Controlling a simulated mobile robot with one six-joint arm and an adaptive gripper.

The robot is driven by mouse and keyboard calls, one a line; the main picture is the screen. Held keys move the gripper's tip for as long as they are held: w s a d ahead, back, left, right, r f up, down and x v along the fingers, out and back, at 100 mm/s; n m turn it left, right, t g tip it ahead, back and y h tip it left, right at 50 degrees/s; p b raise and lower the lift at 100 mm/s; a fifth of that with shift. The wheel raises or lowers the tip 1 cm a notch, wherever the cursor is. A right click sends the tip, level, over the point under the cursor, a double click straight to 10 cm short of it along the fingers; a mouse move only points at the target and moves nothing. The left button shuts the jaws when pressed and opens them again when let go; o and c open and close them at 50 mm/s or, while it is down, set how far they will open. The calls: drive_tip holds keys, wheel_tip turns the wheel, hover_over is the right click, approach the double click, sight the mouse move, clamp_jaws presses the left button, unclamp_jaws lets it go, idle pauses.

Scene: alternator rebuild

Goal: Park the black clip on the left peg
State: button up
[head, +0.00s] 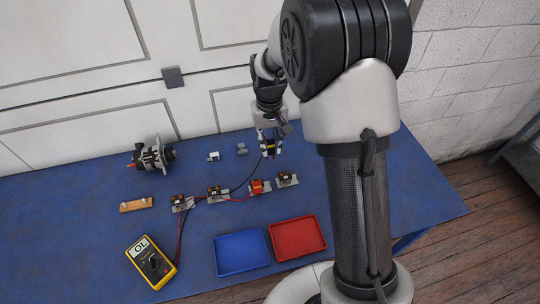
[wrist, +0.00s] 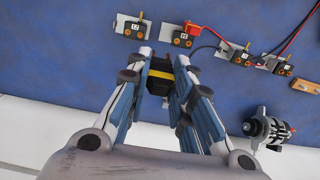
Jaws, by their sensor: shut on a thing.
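My gripper (head: 270,151) is shut on a dark thing with a yellow band, which I take to be the black clip (wrist: 159,75); a black lead runs to it. In the wrist view it sits between the fingertips (wrist: 160,72), above the blue table and clear of the terminal blocks. I cannot tell which thing is the left peg. Two small grey parts stand behind the blocks, one at left with a white face (head: 213,156) and one at right (head: 242,149). The red clip (head: 257,186) is on a block in the row; it also shows in the wrist view (wrist: 192,28).
Terminal blocks on metal plates stand in a row, including the rightmost (head: 287,179). An alternator (head: 151,155), an orange block (head: 136,204) and a yellow multimeter (head: 151,262) are at left. A blue tray (head: 241,253) and a red tray (head: 297,237) lie in front. Leads cross the middle.

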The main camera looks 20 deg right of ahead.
wheel_tip(320, 180, up, 9)
drive_tip(key=p, duration=0.3)
drive_tip(key=shift+f+p, duration=0.2)
drive_tip(key=shift+p, duration=0.2)
drive_tip(key=shift+f, duration=0.1)
drive_tip(key=shift+f, duration=0.1)
idle(0.5)
